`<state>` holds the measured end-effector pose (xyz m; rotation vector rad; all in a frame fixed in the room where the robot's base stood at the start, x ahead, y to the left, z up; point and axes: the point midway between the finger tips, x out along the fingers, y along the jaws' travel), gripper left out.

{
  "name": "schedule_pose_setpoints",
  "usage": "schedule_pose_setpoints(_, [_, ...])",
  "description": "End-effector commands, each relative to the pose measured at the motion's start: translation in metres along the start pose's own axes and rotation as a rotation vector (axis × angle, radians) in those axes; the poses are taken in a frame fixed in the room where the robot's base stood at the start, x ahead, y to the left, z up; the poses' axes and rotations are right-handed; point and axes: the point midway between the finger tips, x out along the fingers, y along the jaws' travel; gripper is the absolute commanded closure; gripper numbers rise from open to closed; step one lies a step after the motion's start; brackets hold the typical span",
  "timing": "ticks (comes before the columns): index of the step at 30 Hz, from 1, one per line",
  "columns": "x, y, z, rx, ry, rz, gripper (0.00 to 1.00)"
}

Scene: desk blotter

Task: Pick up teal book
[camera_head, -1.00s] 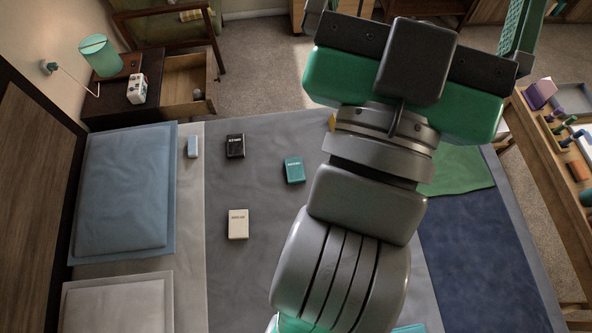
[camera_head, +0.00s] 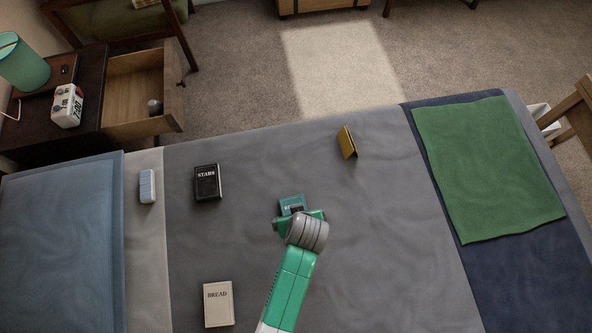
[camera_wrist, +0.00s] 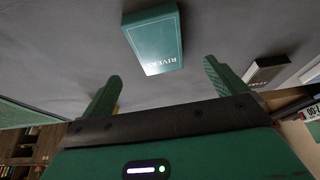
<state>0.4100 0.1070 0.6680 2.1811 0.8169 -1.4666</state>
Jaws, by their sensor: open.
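The teal book (camera_head: 291,201) lies flat on the grey bed cover, partly hidden by my gripper (camera_head: 299,215) in the head view. In the wrist view the teal book (camera_wrist: 155,40) shows whole, with white lettering reading "RIVERS". My gripper (camera_wrist: 162,72) is open and empty. Its two green fingers stand apart, one toward each side of the book in that view, and the book lies beyond the fingertips. The exact height above it is hard to tell.
A black "STARS" book (camera_head: 207,183) and a cream "BREAD" book (camera_head: 218,304) lie to the left. A yellow book (camera_head: 347,142) stands behind right. A pale blue object (camera_head: 148,186) is near the pillow (camera_head: 62,240). A green cloth (camera_head: 487,168) covers the right end.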

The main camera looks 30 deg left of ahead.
Motion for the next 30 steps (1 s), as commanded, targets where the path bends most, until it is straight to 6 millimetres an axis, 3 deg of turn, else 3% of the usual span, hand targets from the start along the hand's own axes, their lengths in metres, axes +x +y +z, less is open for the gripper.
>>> schedule_pose_setpoints(11, [0.026,0.001,-0.002,0.001,0.005,0.004,0.04])
schedule_pose_setpoints(19, [0.070,0.002,-0.001,0.001,0.006,0.004,0.04])
schedule_pose_setpoints(28, [0.075,0.002,-0.002,0.002,0.006,0.004,0.04])
schedule_pose_setpoints(30, [0.075,0.002,-0.002,0.002,0.006,0.004,0.17])
